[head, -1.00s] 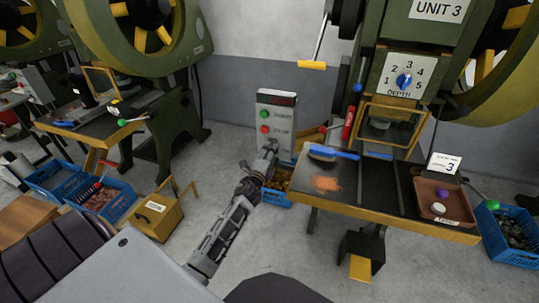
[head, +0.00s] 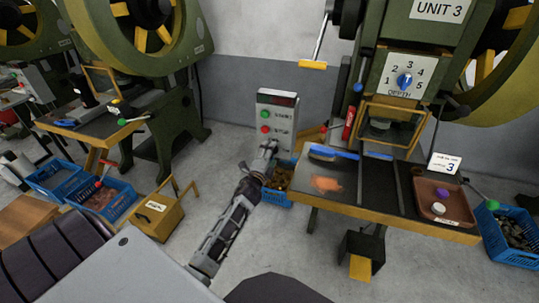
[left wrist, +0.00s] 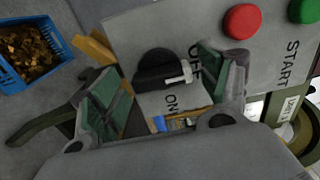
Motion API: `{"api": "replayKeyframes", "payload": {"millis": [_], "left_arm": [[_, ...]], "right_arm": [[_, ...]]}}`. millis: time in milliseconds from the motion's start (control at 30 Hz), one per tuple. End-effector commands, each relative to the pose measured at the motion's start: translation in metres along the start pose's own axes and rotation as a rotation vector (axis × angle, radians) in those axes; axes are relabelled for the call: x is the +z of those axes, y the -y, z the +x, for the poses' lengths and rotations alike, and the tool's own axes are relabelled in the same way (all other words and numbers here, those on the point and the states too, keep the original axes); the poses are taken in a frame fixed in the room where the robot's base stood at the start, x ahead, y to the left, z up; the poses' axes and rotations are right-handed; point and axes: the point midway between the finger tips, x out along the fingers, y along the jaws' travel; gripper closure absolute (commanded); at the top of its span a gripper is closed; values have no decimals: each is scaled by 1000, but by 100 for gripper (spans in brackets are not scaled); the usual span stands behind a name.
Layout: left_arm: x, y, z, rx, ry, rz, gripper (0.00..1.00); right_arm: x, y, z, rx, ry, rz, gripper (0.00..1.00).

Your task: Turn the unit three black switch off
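The unit three control box (head: 277,101) stands left of the press table, with green and red buttons on its face. In the left wrist view, the black switch (left wrist: 154,71) is on the grey panel beside the OFF and ON lettering. Its pale pointer faces right, close to the OFF lettering. My left gripper (left wrist: 165,88) is open, one finger on each side of the switch; contact cannot be told. In the head view my left gripper (head: 266,158) is at the box's lower front and hides the switch. My right gripper is not in view.
The unit three table (head: 345,204) with a blue brush (head: 333,153) is right of my arm. A blue crate (head: 275,198) of copper-coloured pieces stands below the box.

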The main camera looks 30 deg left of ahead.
Motion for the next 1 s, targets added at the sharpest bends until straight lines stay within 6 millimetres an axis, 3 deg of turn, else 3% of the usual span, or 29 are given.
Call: {"api": "replayKeyframes", "payload": {"millis": [467, 1000], "left_arm": [[0, 0, -4, 0, -1, 1, 22], [0, -1, -45, 1, -1, 2, 22]], "right_arm": [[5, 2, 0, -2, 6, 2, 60], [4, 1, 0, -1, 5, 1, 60]]}}
